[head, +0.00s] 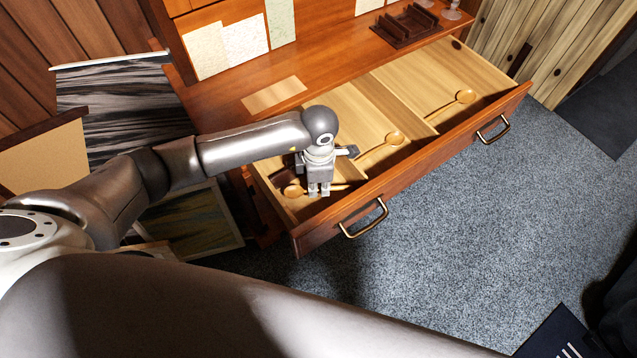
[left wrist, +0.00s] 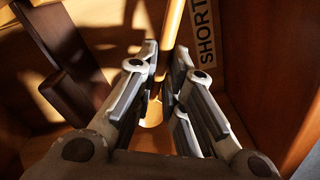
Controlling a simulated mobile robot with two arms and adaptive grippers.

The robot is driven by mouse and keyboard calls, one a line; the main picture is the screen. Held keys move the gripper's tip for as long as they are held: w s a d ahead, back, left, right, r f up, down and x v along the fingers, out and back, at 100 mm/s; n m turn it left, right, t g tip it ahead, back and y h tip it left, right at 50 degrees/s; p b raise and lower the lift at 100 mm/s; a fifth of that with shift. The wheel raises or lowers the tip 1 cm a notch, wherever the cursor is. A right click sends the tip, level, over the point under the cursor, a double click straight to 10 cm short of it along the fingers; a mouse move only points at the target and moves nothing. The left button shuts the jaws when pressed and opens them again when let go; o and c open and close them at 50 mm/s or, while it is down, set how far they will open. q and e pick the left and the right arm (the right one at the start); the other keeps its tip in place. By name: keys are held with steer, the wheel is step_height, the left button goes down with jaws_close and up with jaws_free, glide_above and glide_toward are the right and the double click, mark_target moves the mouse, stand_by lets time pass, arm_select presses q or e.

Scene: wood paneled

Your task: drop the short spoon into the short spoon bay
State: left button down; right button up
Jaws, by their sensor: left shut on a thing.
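A wooden drawer (head: 410,178) is pulled out, with dividers making bays. My left gripper (head: 319,193) is low at the leftmost bay, pointing down. It is shut on a light wooden spoon (head: 293,190), whose bowl shows left of the fingers and whose handle shows to the right. In the left wrist view, the fingers (left wrist: 164,88) close around the spoon's handle (left wrist: 173,28). A label reading "SHORT" (left wrist: 206,38) is on the bay wall beside it. I cannot tell whether the spoon touches the bay floor. My right gripper is not in view.
Other wooden spoons lie in the middle bay (head: 393,138) and the right bay (head: 464,97). A dark wooden piece (left wrist: 68,80) is left of the fingers. Papers (head: 245,40) and a dark rack (head: 408,25) are on the cabinet above. Framed pictures (head: 125,105) lean at left.

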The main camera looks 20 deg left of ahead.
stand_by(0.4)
arm_select(q)
steer(key=c, duration=1.4)
jaws_free()
steer(key=shift+c, duration=0.2)
step_height(320, 180, up, 12)
